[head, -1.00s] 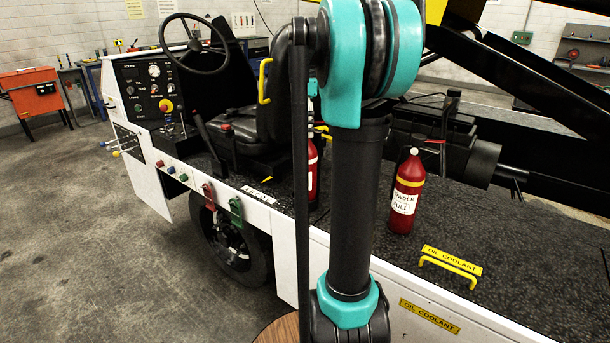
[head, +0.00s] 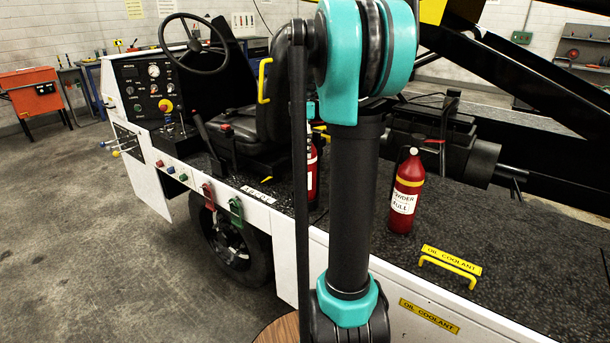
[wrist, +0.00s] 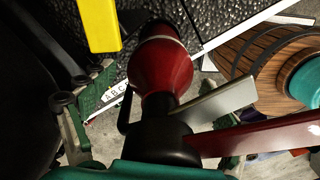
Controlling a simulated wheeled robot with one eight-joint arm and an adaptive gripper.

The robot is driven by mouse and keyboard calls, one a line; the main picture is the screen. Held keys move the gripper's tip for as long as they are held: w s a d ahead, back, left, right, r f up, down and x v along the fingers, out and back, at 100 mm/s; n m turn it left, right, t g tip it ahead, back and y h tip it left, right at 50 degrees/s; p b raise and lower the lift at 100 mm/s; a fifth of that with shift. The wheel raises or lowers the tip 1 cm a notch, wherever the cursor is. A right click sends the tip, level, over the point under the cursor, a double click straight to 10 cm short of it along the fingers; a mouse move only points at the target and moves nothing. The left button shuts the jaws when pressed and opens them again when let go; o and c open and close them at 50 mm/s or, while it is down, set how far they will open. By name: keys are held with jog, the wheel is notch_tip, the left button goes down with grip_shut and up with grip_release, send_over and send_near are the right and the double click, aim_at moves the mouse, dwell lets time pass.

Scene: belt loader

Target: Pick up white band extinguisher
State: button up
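The white band extinguisher (wrist: 162,65) is large in the wrist view, red with a pale band and a black valve (wrist: 165,140). Its grey and red levers point right. In the head view it stands on the deck by the seat, and my arm partly covers the extinguisher (head: 312,180). A teal part of my wrist or gripper (wrist: 140,171) lies along the bottom of the wrist view, close to the valve. My fingers cannot be made out, and contact is unclear. In the head view my upright arm hides most of my gripper.
A second extinguisher (head: 405,195) with a yellow band stands farther right on the deck. The black seat (head: 275,100) with a yellow handle (head: 265,80) is close on the left. A yellow rail (head: 448,266) sits near the deck edge.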

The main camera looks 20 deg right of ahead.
jog(key=c, duration=1.7)
jog(key=shift+r, duration=0.1)
